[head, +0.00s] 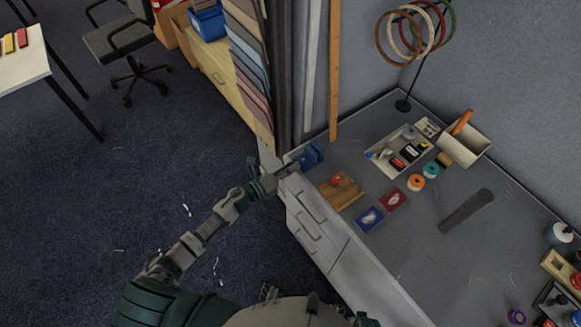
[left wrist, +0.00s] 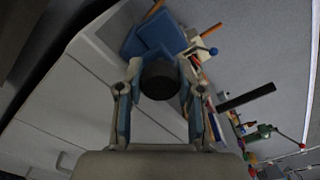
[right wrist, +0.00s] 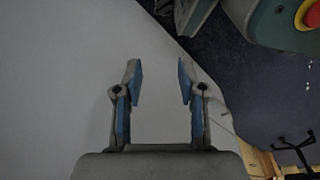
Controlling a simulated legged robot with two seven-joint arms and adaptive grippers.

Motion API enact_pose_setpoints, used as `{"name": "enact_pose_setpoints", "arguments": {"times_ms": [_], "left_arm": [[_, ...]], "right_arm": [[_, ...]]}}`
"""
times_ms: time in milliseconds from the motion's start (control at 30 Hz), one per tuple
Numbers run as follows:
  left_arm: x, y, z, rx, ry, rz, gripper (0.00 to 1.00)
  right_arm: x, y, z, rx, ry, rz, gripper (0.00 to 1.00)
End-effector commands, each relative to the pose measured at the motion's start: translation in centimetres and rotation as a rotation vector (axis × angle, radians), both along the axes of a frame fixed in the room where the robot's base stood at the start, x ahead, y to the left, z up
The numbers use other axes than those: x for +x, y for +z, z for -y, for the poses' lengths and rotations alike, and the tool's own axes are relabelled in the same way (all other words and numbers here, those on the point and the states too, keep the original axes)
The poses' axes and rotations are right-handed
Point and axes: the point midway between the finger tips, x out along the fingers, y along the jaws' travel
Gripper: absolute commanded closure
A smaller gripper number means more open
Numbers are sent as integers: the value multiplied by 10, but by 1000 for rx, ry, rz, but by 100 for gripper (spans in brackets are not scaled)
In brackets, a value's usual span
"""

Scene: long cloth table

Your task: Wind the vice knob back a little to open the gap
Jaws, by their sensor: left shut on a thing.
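The blue vice (head: 312,155) is at the near left corner of the grey table, by the drawer unit. It also shows in the left wrist view (left wrist: 150,36), beyond my fingers. The dark round vice knob (left wrist: 160,80) is between the fingers of my left gripper (left wrist: 158,92), which is shut on it. In the head view my left gripper (head: 284,171) reaches the vice from the left and hides the knob. The width of the jaw gap cannot be made out. My right gripper (right wrist: 160,80) is open and empty, with a plain pale surface behind it.
A wooden board with a red knob (head: 340,191) lies close to the vice. Blue (head: 369,218) and red (head: 393,200) cards, a tray of small items (head: 402,151) and a dark cylinder (head: 466,211) lie further along the table. Drawers (head: 315,224) are below the table edge.

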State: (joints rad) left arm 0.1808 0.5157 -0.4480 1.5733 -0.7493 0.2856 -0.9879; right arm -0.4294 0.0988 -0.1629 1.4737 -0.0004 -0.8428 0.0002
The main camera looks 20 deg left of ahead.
Motion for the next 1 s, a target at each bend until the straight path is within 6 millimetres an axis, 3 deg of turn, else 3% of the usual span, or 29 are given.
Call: {"name": "enact_pose_setpoints", "arguments": {"times_ms": [500,1000], "left_arm": [[-1,0,0,-372,2,-296,99],[-2,-3,1,-565,0,-451,99]], "right_arm": [[-48,-40,8,-5,9,-28,60],[-79,-55,14,-7,14,-42,60]]}}
